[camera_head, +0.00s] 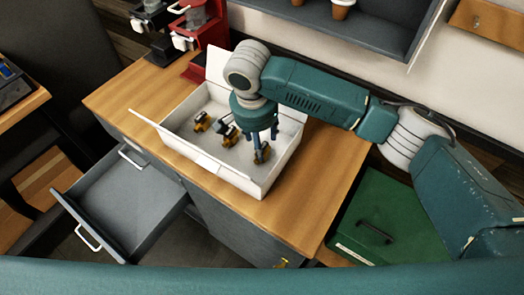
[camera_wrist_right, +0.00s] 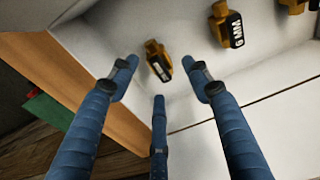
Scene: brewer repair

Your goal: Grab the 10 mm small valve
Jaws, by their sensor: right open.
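Several small brass-coloured valves with black labels lie in an open white box (camera_head: 146,120) on the wooden counter. One valve (camera_head: 262,153) lies at the right side of the box, under my right gripper (camera_head: 262,134). In the right wrist view this valve (camera_wrist_right: 158,62) shows between the spread fingertips, apart from them; its label is not readable. A second valve (camera_wrist_right: 227,25) lies to its right, its label turned and only partly legible. A third valve (camera_wrist_right: 292,5) is cut by the top edge. My right gripper is open and empty. My left gripper is not in view.
The box walls (camera_head: 215,172) stand close around the right gripper. An open grey drawer (camera_head: 125,195) juts out at the left. A green case (camera_head: 375,220) stands at the lower right. A red machine (camera_head: 205,25) and a shelf (camera_head: 330,30) are behind. The counter front (camera_head: 300,215) is clear.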

